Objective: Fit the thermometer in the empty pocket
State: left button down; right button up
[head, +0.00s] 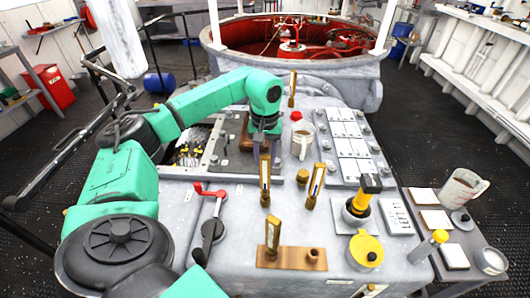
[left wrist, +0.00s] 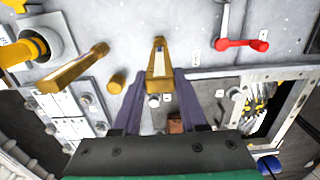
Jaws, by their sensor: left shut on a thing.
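A brass thermometer (head: 265,182) with a pale scale face stands nearly upright on the grey deck top. My left gripper (head: 265,153) is shut on its upper part from above; the thermometer also shows between the two fingers in the left wrist view (left wrist: 159,65). A short round brass pocket (head: 302,177) with nothing standing in it is just right of it; it shows left of the fingers in the left wrist view (left wrist: 117,81). I cannot tell whether the held thermometer's foot touches the deck. My right gripper is not in view.
Another brass thermometer (head: 315,186) stands right of the pocket. A wooden block (head: 291,258) nearer me carries a brass piece and a short stub. A red-handled lever (head: 212,205) is at left, a yellow-and-black handle (head: 363,198) in a cup at right, and a red-lidded jug (head: 302,138) behind.

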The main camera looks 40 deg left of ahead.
pick_arm(q)
jog(key=shift+f+b, duration=0.6)
jog(key=shift+f, duration=0.35)
jog(key=shift+c, duration=1.8)
grip_release()
notch_tip(320, 180, up, 10)
notch_tip(320, 180, up, 5)
jog(key=shift+f+p, duration=0.15)
jog(key=shift+p, duration=0.75)
jog(key=shift+f, duration=0.1)
